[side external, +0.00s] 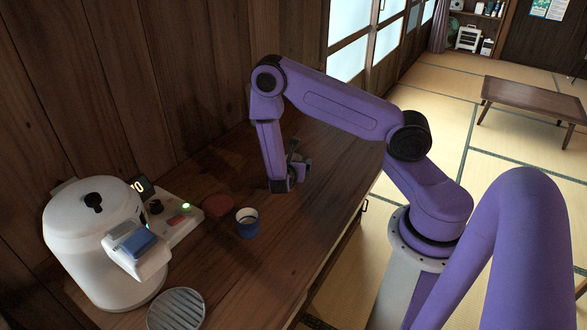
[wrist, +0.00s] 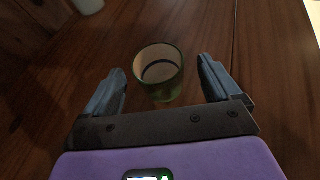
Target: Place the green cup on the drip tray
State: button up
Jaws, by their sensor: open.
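The green cup (wrist: 160,88) stands upright with its open mouth and pale inside showing in the wrist view. My gripper (wrist: 160,72) is open, with one finger on each side of the cup and visible gaps between. In the side view my gripper (side external: 285,184) is low over the wooden counter, and I cannot make out the green cup there; the arm likely hides it. A round grey slatted disc, which looks like the drip tray (side external: 176,309), lies at the bottom left of the side view, well away from my gripper. Nothing is seen on it.
A blue cup (side external: 247,224) and a dark red round thing (side external: 217,205) sit between my gripper and the tray. A white machine (side external: 95,235) with a panel (side external: 172,213) stands at left. A wooden wall runs behind the counter (side external: 325,165); its front edge is at right.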

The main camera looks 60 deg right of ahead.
aim_at(295, 157)
jog(key=shift+f+x, duration=0.2)
jog(key=shift+x, duration=2.55)
jog(key=shift+a, duration=0.15)
jog(key=c, duration=1.2)
jog(key=shift+r, duration=0.1)
jog(key=shift+r, duration=1.45)
jog(key=s+a+r, duration=0.6)
jog(key=s+r, duration=0.4)
jog(key=s, duration=0.2)
jog(key=shift+s, duration=0.25)
